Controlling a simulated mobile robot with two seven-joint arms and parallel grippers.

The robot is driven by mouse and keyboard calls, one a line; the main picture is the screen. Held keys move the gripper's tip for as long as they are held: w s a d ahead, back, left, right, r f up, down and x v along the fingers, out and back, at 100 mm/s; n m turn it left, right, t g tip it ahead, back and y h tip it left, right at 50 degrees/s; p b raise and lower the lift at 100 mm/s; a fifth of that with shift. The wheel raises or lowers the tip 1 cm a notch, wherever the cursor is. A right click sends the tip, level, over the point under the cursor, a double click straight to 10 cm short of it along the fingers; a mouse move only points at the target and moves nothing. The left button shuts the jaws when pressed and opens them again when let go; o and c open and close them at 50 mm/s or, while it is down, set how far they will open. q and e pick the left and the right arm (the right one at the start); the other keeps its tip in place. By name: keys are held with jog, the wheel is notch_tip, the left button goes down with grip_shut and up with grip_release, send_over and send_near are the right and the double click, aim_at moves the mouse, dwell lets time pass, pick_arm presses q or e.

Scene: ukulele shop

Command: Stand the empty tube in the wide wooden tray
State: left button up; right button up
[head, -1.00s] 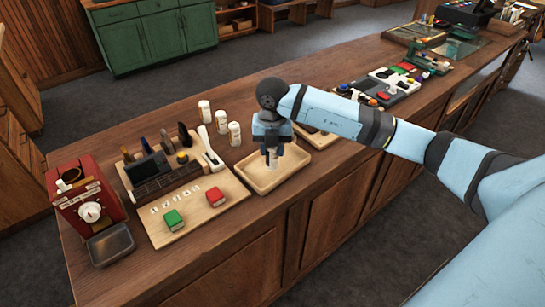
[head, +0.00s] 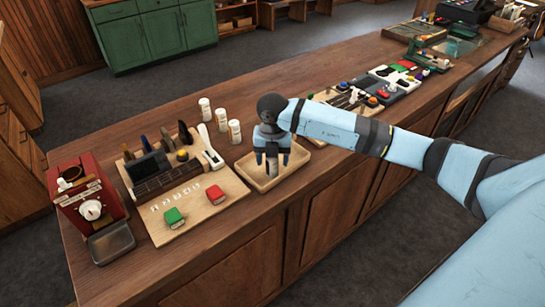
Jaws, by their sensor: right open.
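The wide wooden tray (head: 298,166) is a shallow, light-coloured tray near the counter's front edge. A pale tube (head: 271,169) stands in it, roughly upright, directly under my right gripper (head: 271,165). The gripper is open and points down, with one finger on each side of the tube. The gripper hides the tube's upper part, so I cannot see whether it is empty. My left gripper is not in view.
Three white tubes with labels (head: 221,119) stand behind and left of the tray. A wooden board with tools (head: 211,189), a red machine (head: 84,198) and a metal pan (head: 111,243) lie to the left. More boards with parts (head: 345,100) lie to the right, behind my arm.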

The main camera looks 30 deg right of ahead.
jog(key=shift+r, duration=0.3)
notch_tip(320, 180, up, 12)
jog(key=b, duration=0.1)
jog(key=shift+b, duration=0.4)
jog(key=shift+f, duration=0.15)
